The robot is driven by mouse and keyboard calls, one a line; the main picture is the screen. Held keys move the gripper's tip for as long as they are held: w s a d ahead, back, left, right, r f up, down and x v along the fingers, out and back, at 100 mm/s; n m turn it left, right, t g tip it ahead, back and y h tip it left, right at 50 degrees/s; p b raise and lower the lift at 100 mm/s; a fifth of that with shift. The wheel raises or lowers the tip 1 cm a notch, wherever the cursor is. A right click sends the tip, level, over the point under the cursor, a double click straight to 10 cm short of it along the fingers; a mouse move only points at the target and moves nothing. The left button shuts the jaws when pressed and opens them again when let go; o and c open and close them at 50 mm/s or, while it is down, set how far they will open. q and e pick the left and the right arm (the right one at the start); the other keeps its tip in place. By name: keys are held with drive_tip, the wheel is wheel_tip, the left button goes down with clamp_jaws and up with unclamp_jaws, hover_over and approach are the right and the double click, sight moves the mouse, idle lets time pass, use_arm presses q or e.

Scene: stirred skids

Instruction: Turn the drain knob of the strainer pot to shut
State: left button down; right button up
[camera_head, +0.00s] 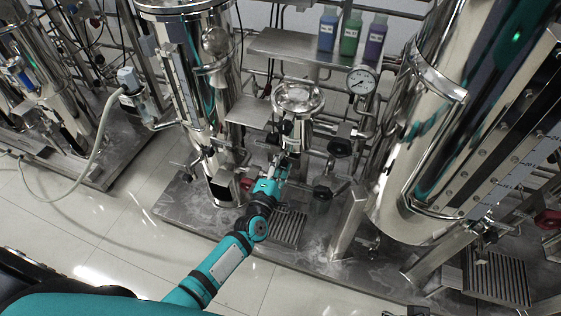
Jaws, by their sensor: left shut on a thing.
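The strainer pot (298,98) looks to be the small steel vessel with a round shiny top at the middle of the skid. My left arm comes in from the bottom, and its teal gripper (283,161) is at the pot's underside. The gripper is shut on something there. This fits the drain knob, but the fingers and the pot's lower part hide it, so its turn angle cannot be told. My right gripper is not in view.
A pressure gauge (361,81) and black handwheels (339,147) stand close right of the gripper. A red handwheel (247,184) is at its left. Tall steel tanks (430,130) flank the pot. Bottles (350,32) stand on a shelf behind. Open tiled floor (120,230) lies at left front.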

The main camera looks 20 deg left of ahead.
use_arm(q)
drive_tip(key=m+p, duration=0.2)
drive_tip(key=m, duration=0.4)
drive_tip(key=shift+m, duration=0.3)
drive_tip(key=m+p, duration=0.2)
drive_tip(key=m, duration=0.5)
drive_tip(key=shift+p, duration=0.35)
drive_tip(key=shift+s+d+m+p, duration=0.1)
drive_tip(key=shift+m+p, duration=0.25)
drive_tip(key=shift+m, duration=1.65)
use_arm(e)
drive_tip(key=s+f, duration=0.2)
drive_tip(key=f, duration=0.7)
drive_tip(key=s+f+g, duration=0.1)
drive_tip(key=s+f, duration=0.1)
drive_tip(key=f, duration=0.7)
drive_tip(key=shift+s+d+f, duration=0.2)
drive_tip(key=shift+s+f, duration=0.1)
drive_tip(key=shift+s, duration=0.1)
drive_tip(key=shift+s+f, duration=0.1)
use_arm(q)
drive_tip(key=c, duration=0.9)
unclamp_jaws()
drive_tip(key=shift+s, duration=0.1)
drive_tip(key=s, duration=1.1)
drive_tip(key=shift+s+a, duration=0.25)
drive_tip(key=shift+s, duration=0.15)
